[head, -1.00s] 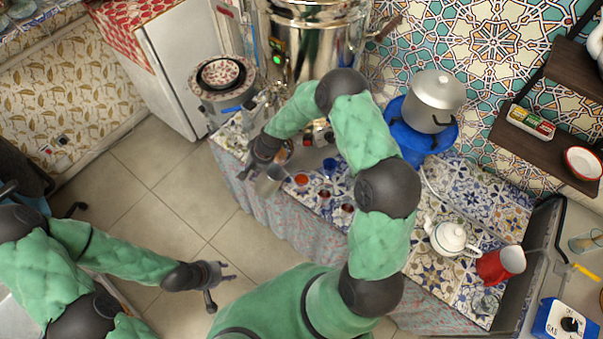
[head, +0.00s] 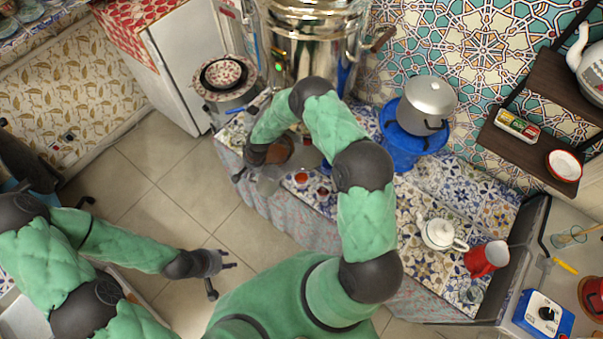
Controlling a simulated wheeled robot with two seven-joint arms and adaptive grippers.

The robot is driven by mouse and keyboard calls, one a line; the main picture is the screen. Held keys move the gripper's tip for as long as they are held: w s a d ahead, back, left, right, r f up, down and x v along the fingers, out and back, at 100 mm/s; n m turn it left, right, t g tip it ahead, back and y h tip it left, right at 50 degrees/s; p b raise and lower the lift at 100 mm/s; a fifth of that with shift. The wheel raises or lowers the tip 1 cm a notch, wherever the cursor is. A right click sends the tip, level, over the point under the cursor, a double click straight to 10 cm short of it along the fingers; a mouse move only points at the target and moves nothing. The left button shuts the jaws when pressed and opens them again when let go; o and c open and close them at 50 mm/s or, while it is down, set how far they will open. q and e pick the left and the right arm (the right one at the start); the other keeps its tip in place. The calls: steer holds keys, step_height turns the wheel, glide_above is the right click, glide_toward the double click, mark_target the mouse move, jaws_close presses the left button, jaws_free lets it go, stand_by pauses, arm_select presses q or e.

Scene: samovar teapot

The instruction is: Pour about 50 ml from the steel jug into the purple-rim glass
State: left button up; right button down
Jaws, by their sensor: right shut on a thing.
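My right gripper (head: 250,166) is over the near left edge of the tiled counter, seen from above and partly hidden by its own wrist. It is shut on the steel jug (head: 268,184), a grey metal vessel just below it; how far the jug tilts is hard to tell. A small glass with red-orange liquid (head: 301,178) stands on the counter right of the jug. Another small dark glass (head: 323,192) stands beside it. Which one has the purple rim is too small to tell. My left gripper (head: 222,279) is open and empty above the floor.
A large samovar (head: 308,50) stands behind my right arm. A blue stand with a grey pot (head: 428,100), a white teapot (head: 438,233) and a red jug (head: 486,258) are to the right. The floor left of the counter is clear.

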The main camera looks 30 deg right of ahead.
steer(key=shift+w+a, duration=0.1)
steer(key=shift+w+a+f+g+h+b, duration=0.2)
steer(key=shift+a+f+g+h+b, duration=0.15)
steer(key=shift+f+h+b, duration=0.45)
steer(key=shift+w+a+f+g+h+b, duration=0.3)
steer(key=shift+a+f+h+b, duration=0.35)
steer(key=shift+b, duration=2.1)
